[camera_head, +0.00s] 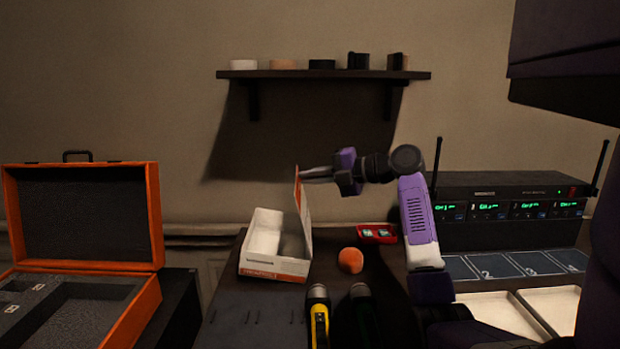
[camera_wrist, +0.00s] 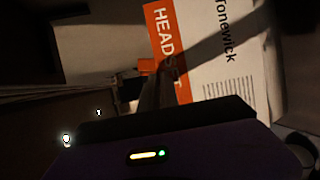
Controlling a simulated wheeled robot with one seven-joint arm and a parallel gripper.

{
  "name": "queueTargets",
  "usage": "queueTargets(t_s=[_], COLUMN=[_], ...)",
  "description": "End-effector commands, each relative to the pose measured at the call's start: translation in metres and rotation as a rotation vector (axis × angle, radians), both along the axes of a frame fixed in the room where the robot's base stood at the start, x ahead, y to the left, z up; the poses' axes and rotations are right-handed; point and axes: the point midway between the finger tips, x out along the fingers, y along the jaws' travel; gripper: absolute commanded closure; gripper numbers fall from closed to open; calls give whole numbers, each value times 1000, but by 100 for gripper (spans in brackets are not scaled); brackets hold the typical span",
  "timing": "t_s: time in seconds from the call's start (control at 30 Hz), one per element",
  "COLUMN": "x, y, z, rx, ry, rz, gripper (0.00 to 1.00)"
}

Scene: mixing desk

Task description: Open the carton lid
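The carton (camera_head: 262,268) is a white box with orange print, standing on the dark desk. Its lid (camera_head: 303,212) stands raised along the carton's right side, and the white inside shows. My gripper (camera_head: 318,174) is to the right of the lid's upper part, with its fingertips at or very near the lid. In the wrist view the printed lid face (camera_wrist: 222,65) lies in front of my gripper (camera_wrist: 160,82). The fingers look close together, with nothing visible between them. Whether they touch the lid is hard to tell.
An orange foam ball (camera_head: 350,260) and a red tray (camera_head: 377,234) are right of the carton. Two handheld microphones (camera_head: 318,310) are in front. An open orange case (camera_head: 140,310) is at left, and a wireless receiver rack (camera_head: 510,212) at right. A shelf (camera_head: 322,74) hangs above.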

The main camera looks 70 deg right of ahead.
Motion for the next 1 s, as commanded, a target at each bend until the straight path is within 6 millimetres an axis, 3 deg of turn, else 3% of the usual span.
queueTargets(t_s=[0.27, 0.4, 0.77, 1.0], x=[0, 0, -3, -34], y=[0, 0, 0, -1], z=[-1, -1, 0, 8], rx=[0, 0, 0, -1], ry=[1, 1, 0, 0], rz=[0, 0, -1, -4], gripper=[100, 73, 73, 73])
